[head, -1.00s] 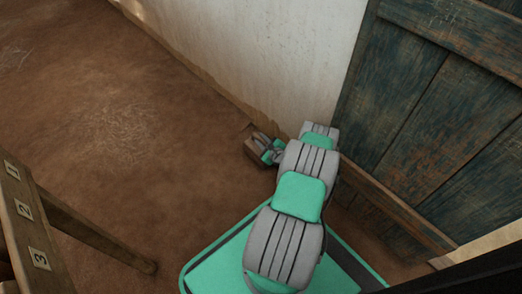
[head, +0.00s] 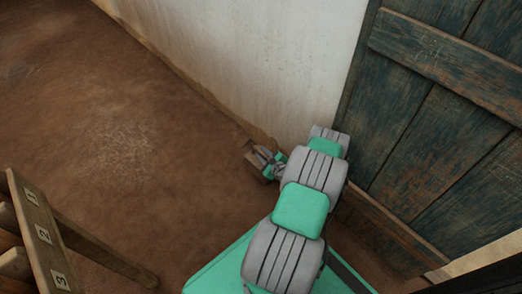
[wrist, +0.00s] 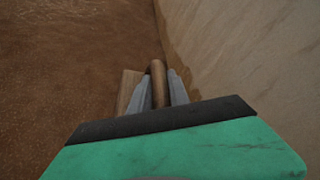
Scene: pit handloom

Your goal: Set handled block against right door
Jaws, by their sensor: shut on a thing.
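The handled block (head: 254,157) is a small brown wooden piece near the foot of the white wall. In the wrist view its block part (wrist: 127,90) shows left of its rounded handle (wrist: 158,82). My gripper (head: 265,158) is shut on the handle, with one grey finger on each side in the wrist view (wrist: 159,90). I cannot tell whether the block touches the floor. The right door (head: 430,130) is weathered blue-brown planking at the right, apart from the block. My arm hides part of the door's lower left edge.
The white wall (head: 260,60) runs along the back and meets the door frame. A wooden rack with numbered marks (head: 42,235) and a slanted leg (head: 105,252) stand at the lower left. The brown earth floor (head: 120,140) is clear in the middle.

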